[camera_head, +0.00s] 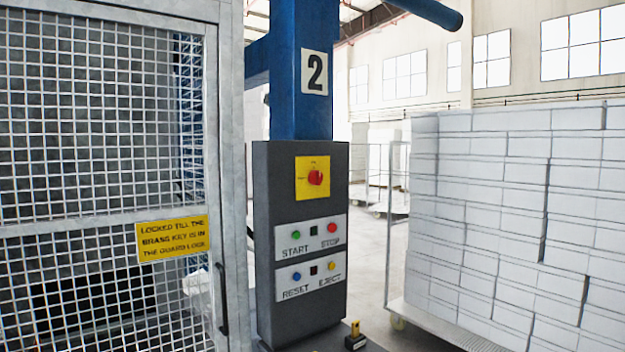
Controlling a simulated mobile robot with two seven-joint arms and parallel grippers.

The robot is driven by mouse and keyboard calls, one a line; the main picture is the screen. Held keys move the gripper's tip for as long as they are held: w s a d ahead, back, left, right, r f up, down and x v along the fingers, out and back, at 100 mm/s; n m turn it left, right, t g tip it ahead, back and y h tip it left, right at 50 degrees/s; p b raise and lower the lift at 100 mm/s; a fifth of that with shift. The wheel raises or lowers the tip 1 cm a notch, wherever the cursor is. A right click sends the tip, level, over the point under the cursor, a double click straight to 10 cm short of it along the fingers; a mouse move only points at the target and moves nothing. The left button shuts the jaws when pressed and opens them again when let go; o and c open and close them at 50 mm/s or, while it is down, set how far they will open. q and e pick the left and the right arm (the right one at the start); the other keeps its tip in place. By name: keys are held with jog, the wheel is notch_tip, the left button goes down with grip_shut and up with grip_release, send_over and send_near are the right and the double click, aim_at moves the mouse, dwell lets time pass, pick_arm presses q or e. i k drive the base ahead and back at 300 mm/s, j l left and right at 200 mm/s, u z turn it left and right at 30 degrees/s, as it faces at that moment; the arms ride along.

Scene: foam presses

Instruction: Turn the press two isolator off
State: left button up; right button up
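The press two control cabinet (265,235) stands in the middle of the view, dark grey, under a blue column (300,110) with a "2" plate (314,72). Its isolator is a red rotary knob (316,177) on a yellow square plate (303,190) near the top of the cabinet face. The plate's lettering is too small to read, so I cannot tell the knob's position for sure. Neither of my grippers shows in this view.
Below are START, STOP, RESET and EJECT buttons (311,265). A mesh guard door (100,120) with a yellow sign (172,238) stands left. A small yellow and black item (355,337) sits low at the front. A cart of white blocks (500,210) stands right.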

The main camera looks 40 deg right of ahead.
aim_at(315, 177)
jog(key=i+l, duration=0.15)
jog(key=i, duration=0.2)
jog(key=i+l, duration=0.2)
jog(key=i, duration=0.15)
jog(key=i+l, duration=0.15)
jog(key=i, duration=0.2)
jog(key=z, duration=0.05)
